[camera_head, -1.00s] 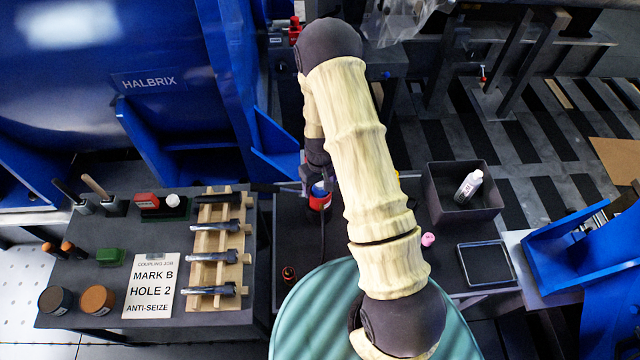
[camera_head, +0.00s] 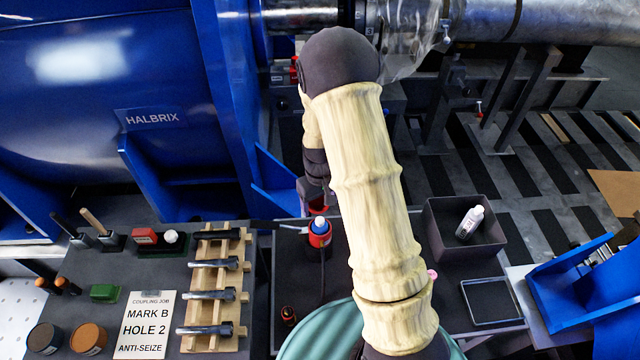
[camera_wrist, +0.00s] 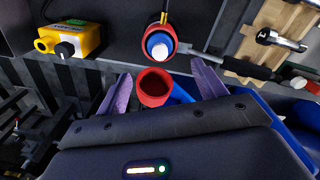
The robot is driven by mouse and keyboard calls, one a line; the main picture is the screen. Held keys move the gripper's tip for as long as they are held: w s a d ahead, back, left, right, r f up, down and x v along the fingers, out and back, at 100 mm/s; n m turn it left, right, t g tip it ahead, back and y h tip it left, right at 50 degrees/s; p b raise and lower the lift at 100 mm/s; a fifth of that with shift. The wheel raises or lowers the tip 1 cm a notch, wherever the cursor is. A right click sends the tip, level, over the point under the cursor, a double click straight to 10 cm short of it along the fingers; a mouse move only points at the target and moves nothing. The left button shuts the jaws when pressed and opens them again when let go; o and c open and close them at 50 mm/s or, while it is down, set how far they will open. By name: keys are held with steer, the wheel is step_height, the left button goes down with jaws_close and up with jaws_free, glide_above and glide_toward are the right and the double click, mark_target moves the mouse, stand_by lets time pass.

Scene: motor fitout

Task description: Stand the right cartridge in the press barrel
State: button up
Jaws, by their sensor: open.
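A red cylinder (camera_head: 320,240) stands upright on the dark bench, and a white, blue-topped cartridge (camera_head: 320,225) stands inside it. In the wrist view the red rim (camera_wrist: 142,43) surrounds the blue-and-white cartridge top (camera_wrist: 160,45). This looks like the press barrel. My gripper (camera_wrist: 165,85) is open, its two purple fingers spread wide. A second red cylinder (camera_wrist: 153,88), open-mouthed and dark inside, shows between the fingers; I cannot tell its distance, and no finger visibly touches it. In the head view my gripper (camera_head: 314,195) is beyond the filled cylinder, partly hidden by my arm.
A wooden rack (camera_head: 205,345) of dark tools stands on the left table beside a sign (camera_head: 145,325). A dark bin (camera_head: 440,235) holds a white bottle (camera_head: 469,222). A flat tray (camera_head: 490,302) lies right. A yellow device (camera_wrist: 75,40) sits left in the wrist view.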

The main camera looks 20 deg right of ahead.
step_height(320, 180, up, 8)
steer(key=shift+f, duration=0.2)
stand_by(0.8)
steer(key=s+r+m+t+p, duration=0.1)
steer(key=s+r, duration=0.4)
steer(key=s, duration=0.2)
steer(key=s+r+m+t, duration=0.1)
steer(key=s+r, duration=0.4)
steer(key=s, duration=0.3)
steer(key=shift+r+m+t+p, duration=0.3)
steer(key=shift+p, duration=0.05)
steer(key=shift+s, duration=0.1)
stand_by(0.4)
